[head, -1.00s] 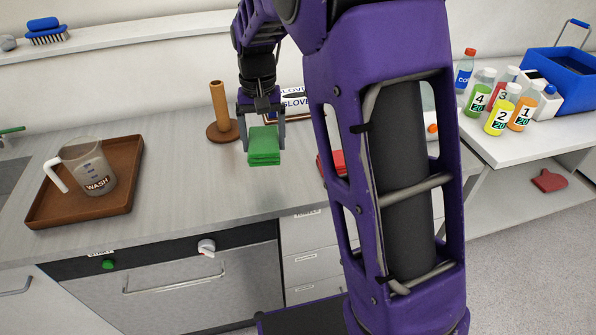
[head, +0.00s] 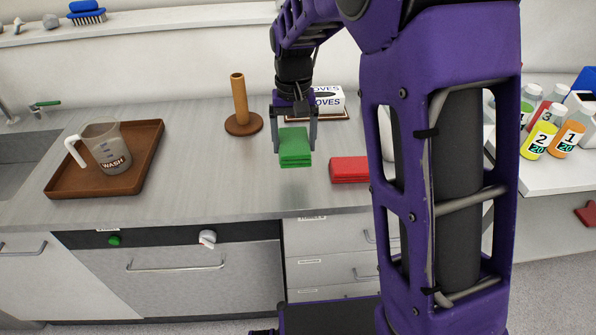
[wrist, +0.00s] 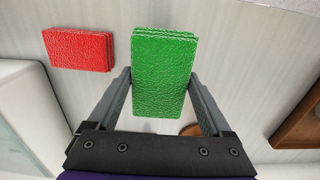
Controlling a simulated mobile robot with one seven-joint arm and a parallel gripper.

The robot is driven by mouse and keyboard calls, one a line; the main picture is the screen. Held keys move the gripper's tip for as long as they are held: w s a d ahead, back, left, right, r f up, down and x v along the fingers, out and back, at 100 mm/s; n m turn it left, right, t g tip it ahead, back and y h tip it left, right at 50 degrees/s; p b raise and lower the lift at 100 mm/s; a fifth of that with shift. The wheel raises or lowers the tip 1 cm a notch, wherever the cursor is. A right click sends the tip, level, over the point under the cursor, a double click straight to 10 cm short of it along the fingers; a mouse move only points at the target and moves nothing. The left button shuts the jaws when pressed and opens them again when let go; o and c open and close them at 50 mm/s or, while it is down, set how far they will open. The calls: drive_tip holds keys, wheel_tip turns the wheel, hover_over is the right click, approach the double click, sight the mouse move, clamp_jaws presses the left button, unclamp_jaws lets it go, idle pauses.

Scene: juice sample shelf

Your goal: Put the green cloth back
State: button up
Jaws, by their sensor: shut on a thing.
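The green cloth (head: 295,148) is a folded stack held between the two fingers of my gripper (head: 295,143), over the counter in the head view. In the wrist view the green cloth (wrist: 164,75) fills the space between the fingers of my gripper (wrist: 162,88), which is shut on it. The cloth appears to be above the counter, though the exact gap is hard to tell. A folded red cloth (head: 349,170) lies on the counter just right of the green one; it also shows in the wrist view (wrist: 77,50), apart from the gripper.
A brown tray (head: 62,186) with a measuring jug (head: 106,150) stands on the left. Numbered bottles (head: 566,138) stand on the right table.

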sight(294, 141)
wheel_tip(294, 141, down, 8)
drive_tip(key=shift+r+b, duration=0.1)
drive_tip(key=shift+b, duration=0.2)
drive_tip(key=shift+f, duration=0.2)
drive_tip(key=o, duration=1.2)
drive_tip(key=shift+o, duration=0.2)
drive_tip(key=shift+r, duration=0.1)
wheel_tip(294, 141, up, 12)
drive_tip(key=shift+r+p, duration=0.1)
drive_tip(key=shift+p, duration=0.55)
